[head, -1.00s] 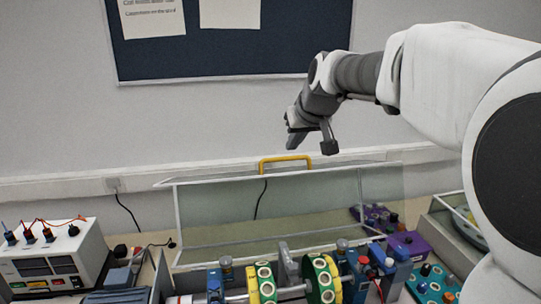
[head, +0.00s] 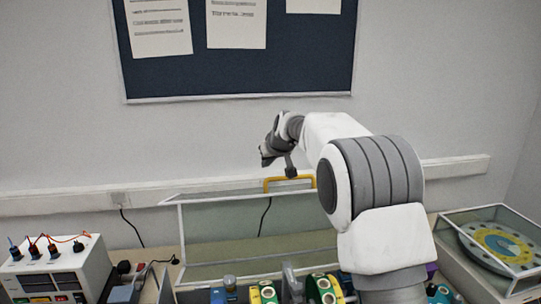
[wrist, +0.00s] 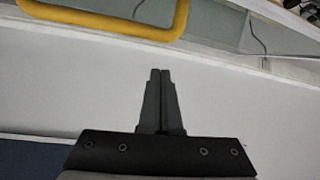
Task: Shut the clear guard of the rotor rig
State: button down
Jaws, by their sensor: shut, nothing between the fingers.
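The clear guard (head: 225,232) of the rotor rig stands raised, its pane upright behind the rotor. Its yellow handle (head: 290,179) is on the top edge, and it also shows at the upper left of the wrist view (wrist: 110,24). The rotor rig's yellow-and-green discs (head: 265,292) show at the bottom of the head view, partly cut off. My gripper (head: 267,158) is just above and left of the handle in the head view. In the wrist view its fingers (wrist: 160,72) are together and empty, apart from the handle. My arm hides the guard's right part.
A white instrument box (head: 55,270) with plugged leads stands at left. A clear-lidded case with a round dial (head: 500,245) is at right. The wall with white trunking (head: 75,200) and a blue noticeboard (head: 285,75) is close behind the guard.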

jog(key=x, duration=0.3)
jog(key=shift+p, duration=0.4)
jog(key=shift+w+f, duration=0.1)
jog(key=shift+f, duration=0.15)
jog(key=shift+s+d+f, duration=0.1)
jog(key=shift+s+d, duration=0.15)
jog(key=shift+s, duration=0.35)
jog(key=shift+s+d, duration=0.25)
jog(key=shift+s, duration=0.35)
jog(key=shift+s+d+f, duration=0.2)
jog(key=shift+s, duration=0.35)
jog(key=shift+s+b, duration=0.15)
jog(key=shift+b, duration=0.2)
